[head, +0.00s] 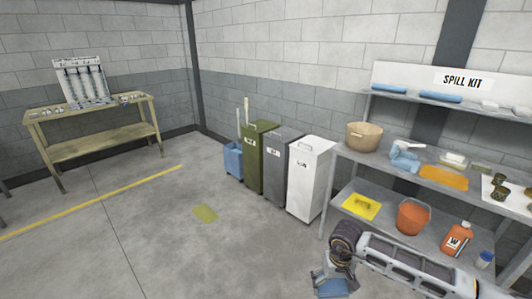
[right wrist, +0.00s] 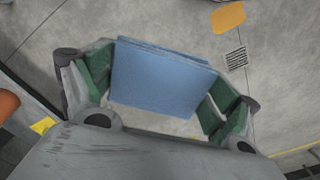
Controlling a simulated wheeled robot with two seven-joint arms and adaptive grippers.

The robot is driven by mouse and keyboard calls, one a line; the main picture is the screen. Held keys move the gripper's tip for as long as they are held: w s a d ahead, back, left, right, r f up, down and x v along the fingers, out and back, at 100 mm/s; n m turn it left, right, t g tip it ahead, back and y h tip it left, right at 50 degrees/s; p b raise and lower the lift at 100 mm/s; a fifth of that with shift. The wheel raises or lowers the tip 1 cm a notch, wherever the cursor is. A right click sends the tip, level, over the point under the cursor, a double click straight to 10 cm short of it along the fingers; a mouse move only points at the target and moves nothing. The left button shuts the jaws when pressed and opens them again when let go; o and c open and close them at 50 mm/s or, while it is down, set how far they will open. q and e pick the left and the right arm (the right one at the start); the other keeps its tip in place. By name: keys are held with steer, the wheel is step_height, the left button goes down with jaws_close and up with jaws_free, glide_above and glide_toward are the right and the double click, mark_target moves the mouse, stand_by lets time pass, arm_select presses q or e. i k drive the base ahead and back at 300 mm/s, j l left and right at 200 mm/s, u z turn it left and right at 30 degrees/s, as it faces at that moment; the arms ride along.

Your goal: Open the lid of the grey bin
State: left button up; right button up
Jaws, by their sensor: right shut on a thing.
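The grey bin (head: 273,172) stands against the back wall, between a green bin (head: 255,160) and a white bin (head: 304,185). Its lid (head: 286,136) looks shut. My right gripper (head: 335,282) is low at the bottom of the head view, well in front of the bins and away from the grey one. It is shut on a blue folded cloth (right wrist: 160,78), which fills the space between its green-padded fingers in the right wrist view. My left gripper is not in view.
A metal shelf (head: 345,152) with a basket, an orange bucket (head: 412,217) and bottles stands right of the bins. A blue mop bucket (head: 233,160) is left of them. A yellow patch (head: 205,214) lies on open floor. A workbench (head: 95,110) stands far left.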

mark_target(284, 135)
steer(key=i, duration=1.85)
steer(key=i+j+z, duration=0.25)
steer(key=i, duration=0.3)
steer(key=i+j+z, duration=0.25)
steer(key=i, duration=0.25)
steer(key=i+j+z, duration=0.25)
steer(key=i+j, duration=0.15)
steer(key=i, duration=0.1)
